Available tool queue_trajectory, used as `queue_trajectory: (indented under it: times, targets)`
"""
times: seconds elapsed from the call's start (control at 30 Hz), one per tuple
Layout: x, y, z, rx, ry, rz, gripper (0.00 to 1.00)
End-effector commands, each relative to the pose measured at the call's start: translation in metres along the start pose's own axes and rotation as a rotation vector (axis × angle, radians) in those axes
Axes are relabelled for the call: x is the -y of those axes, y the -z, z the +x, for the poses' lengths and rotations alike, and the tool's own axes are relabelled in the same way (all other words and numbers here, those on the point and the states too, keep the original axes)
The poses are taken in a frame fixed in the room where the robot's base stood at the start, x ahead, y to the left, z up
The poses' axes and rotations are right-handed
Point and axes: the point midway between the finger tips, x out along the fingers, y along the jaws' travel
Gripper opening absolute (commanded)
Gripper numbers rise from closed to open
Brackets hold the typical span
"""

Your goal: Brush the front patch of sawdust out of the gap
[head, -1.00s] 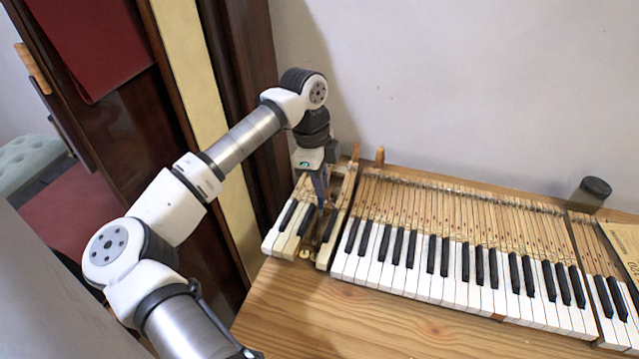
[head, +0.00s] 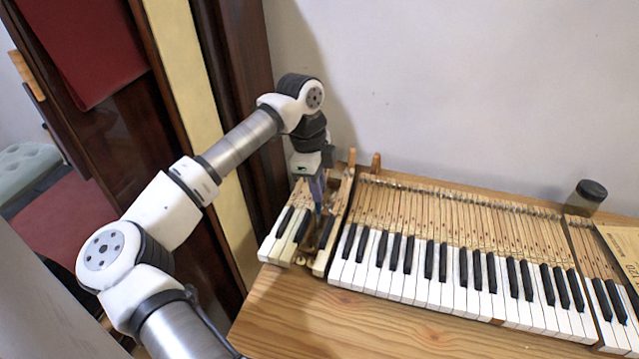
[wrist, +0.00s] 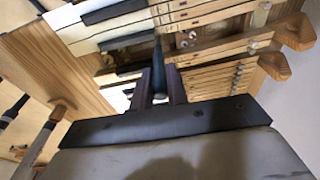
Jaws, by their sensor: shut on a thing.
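My gripper (head: 316,184) points down over the gap (head: 313,233) among the keys at the keyboard's left end. It is shut on a slim dark blue-green brush (wrist: 158,62), which stands between the two fingers in the wrist view. The brush (head: 318,207) reaches down into or just above the gap in the head view; I cannot tell if its tip touches the bottom. Metal pins and wooden rails show around the gap in the wrist view. I cannot make out the front sawdust patch clearly; the gripper and brush hide part of the gap.
Keys (head: 283,228) stand left of the gap, and the long row of keys (head: 430,262) lies to its right. A dark-lidded jar (head: 588,193) stands at the back right. The table front (head: 380,325) is clear.

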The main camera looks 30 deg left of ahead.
Motion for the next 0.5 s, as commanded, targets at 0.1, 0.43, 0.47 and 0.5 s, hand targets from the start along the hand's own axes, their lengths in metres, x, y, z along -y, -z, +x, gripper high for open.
queue_trajectory:
  times: [0.1, 0.43, 0.47, 0.5]
  targets:
    - [-0.005, -0.001, 0.001, 0.001, -0.001, -0.001, 0.0]
    - [-0.014, -0.001, 0.0, 0.0, -0.001, 0.0, 0.0]
    - [-0.016, -0.001, 0.0, 0.0, -0.001, 0.0, 0.0]
    - [-0.018, -0.001, 0.0, 0.0, -0.001, 0.0, 0.0]
